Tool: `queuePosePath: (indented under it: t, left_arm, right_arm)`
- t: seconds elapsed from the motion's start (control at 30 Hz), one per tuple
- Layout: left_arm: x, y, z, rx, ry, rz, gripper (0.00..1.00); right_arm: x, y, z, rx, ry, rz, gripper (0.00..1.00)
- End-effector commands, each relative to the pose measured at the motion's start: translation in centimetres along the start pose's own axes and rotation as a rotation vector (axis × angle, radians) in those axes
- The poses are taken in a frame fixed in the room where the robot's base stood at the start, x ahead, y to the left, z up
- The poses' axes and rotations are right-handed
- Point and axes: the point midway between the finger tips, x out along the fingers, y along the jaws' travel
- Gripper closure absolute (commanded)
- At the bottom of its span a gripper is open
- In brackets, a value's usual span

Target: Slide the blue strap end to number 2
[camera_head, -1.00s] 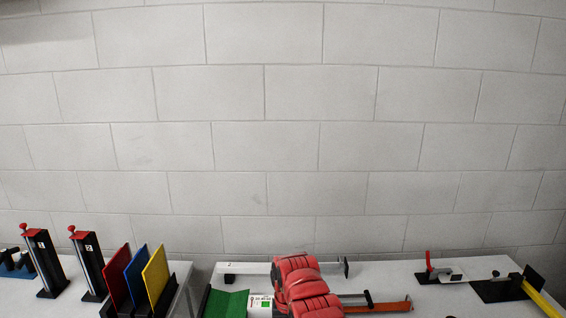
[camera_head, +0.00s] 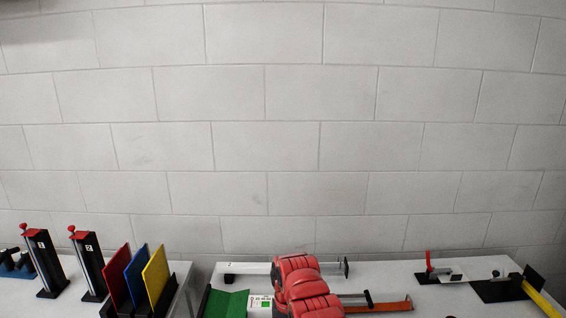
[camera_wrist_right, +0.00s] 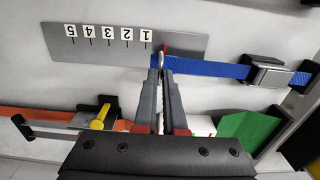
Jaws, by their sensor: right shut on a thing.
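The blue strap (camera_wrist_right: 215,69) runs in the right wrist view from a metal buckle (camera_wrist_right: 268,74) on the right to my right gripper (camera_wrist_right: 162,68). My right gripper is shut on the strap end, with its fingertips at the end's edge. A small red mark (camera_wrist_right: 165,47) shows just past the fingertips. The grey number plate (camera_wrist_right: 185,46) carries labels 5 to 1 from left to right. The red mark is beside the number 1 label (camera_wrist_right: 146,35), on its right. The number 2 label (camera_wrist_right: 127,34) is further left. My left gripper is not in view.
A green block (camera_wrist_right: 243,128) is at right. In the head view, coloured panels (camera_head: 155,273) stand at left and a red-handled clamp (camera_head: 428,262) at right.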

Motion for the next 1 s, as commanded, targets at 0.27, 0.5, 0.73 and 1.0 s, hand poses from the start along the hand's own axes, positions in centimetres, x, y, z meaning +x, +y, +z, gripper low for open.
queuePosePath:
  t: [0.27, 0.5, 0.73, 1.0]
  left_arm:
    - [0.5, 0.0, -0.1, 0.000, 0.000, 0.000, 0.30]
    - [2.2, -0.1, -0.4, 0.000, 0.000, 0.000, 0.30]
    - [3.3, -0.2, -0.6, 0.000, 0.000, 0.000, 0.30]
    - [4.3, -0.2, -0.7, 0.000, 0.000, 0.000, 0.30]
  right_arm:
    - [-0.1, 0.3, 0.1, 0.001, -0.002, 0.000, 1.00]
    - [-0.3, 1.9, 0.1, 0.002, -0.004, 0.001, 1.00]
    - [-0.2, 3.4, 0.0, 0.003, -0.002, 0.002, 1.00]
    - [-0.1, 5.2, 0.0, 0.003, -0.001, 0.002, 1.00]
